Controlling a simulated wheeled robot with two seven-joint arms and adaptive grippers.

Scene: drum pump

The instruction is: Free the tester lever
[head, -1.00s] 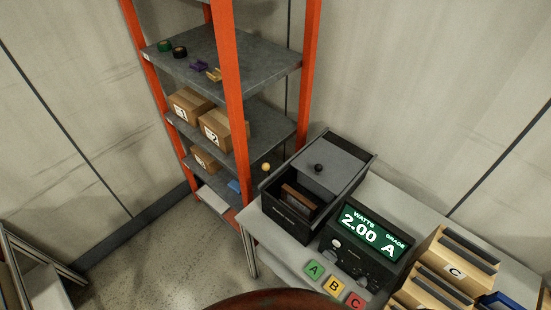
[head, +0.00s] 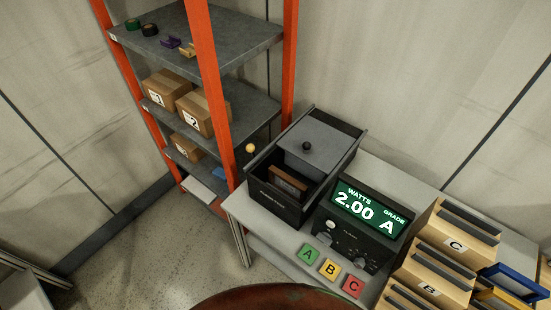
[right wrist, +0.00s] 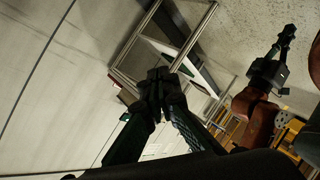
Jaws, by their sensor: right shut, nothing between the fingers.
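The tester is a black box (head: 283,208) on the bench in the head view, with a grey lid plate (head: 318,150) carrying a black knob. A brown block (head: 289,183) sits in its open front part. A yellow ball knob (head: 250,148) shows at the box's left side; its rod is hard to make out. The tester display (head: 367,209) reads 2.00 watts, grade A. My right gripper (right wrist: 160,82) is shut and empty in the right wrist view, away from the tester. A dark gripper-like end (right wrist: 285,42) shows there at right, probably my left; its fingers are unclear.
Green A (head: 308,253), yellow B (head: 329,269) and red C (head: 352,287) buttons line the bench front. Wooden graded racks (head: 440,262) stand at right. An orange-post shelf (head: 212,75) with boxes stands left of the tester. Floor (head: 160,250) at left is clear.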

